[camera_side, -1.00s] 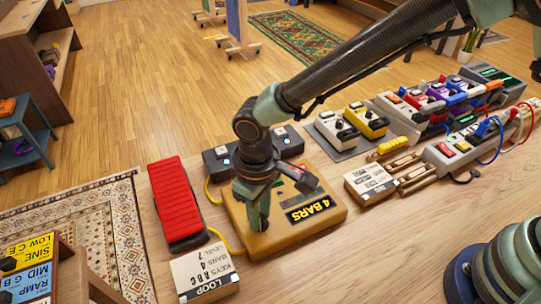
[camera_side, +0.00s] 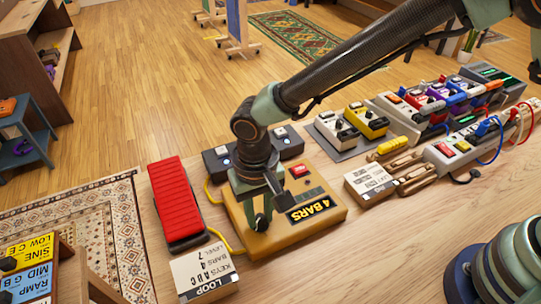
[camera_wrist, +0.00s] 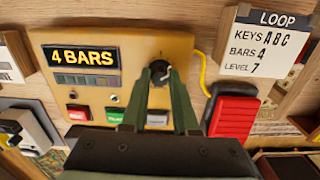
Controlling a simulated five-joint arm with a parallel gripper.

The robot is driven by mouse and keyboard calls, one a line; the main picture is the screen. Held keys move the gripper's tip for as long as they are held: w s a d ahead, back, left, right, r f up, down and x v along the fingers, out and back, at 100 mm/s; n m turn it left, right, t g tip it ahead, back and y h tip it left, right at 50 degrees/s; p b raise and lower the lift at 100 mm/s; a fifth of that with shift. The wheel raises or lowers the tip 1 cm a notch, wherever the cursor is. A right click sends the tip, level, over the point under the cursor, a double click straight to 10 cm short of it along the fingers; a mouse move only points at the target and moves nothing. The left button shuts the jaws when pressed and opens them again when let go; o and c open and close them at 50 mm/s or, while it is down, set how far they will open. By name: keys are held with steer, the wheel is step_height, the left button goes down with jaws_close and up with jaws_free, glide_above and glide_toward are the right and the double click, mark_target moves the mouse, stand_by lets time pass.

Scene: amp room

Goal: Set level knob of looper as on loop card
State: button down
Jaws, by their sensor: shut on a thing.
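The looper (camera_side: 285,238) is a mustard-yellow box on the bench with a "4 BARS" display (camera_side: 308,210). In the wrist view the looper (camera_wrist: 133,52) shows a dark round knob (camera_wrist: 159,73) with a pale pointer mark, near the yellow cable. My gripper (camera_side: 257,223) points down over the looper. In the wrist view my gripper (camera_wrist: 160,78) is shut on this knob, one finger on each side. The fingers hide part of the knob, and I cannot read a scale around it.
A red pedal (camera_side: 178,200) stands left of the looper, and a dark footswitch box (camera_side: 215,162) is behind it. A yellow cable (camera_side: 222,238) runs along the looper's left side. Other pedals (camera_side: 365,122) and a white card block (camera_side: 370,183) stand to the right.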

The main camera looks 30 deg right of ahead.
mark_target(259, 218)
steer(key=shift+s+a, duration=0.1)
steer(key=shift+a, duration=0.05)
steer(key=c, duration=0.7)
jaws_free()
step_height(259, 218, up, 12)
steer(key=shift+r, duration=0.1)
steer(key=w+d+r+t, duration=0.1)
steer(key=w+d+r, duration=0.2)
steer(key=d+r, duration=0.35)
steer(key=s+d+t, duration=0.1)
steer(key=s+d, duration=0.1)
steer(key=d, duration=0.6)
steer(key=s+d+r+t, duration=0.1)
steer(key=d+t, duration=0.1)
steer(key=d, duration=0.7)
steer(key=s+d+t, duration=0.1)
steer(key=s+d, duration=0.1)
steer(key=d, duration=0.6)
steer(key=shift+s+d+r+t, duration=0.25)
steer(key=shift+s+d+t, duration=0.05)
steer(key=shift+s+t, duration=0.1)
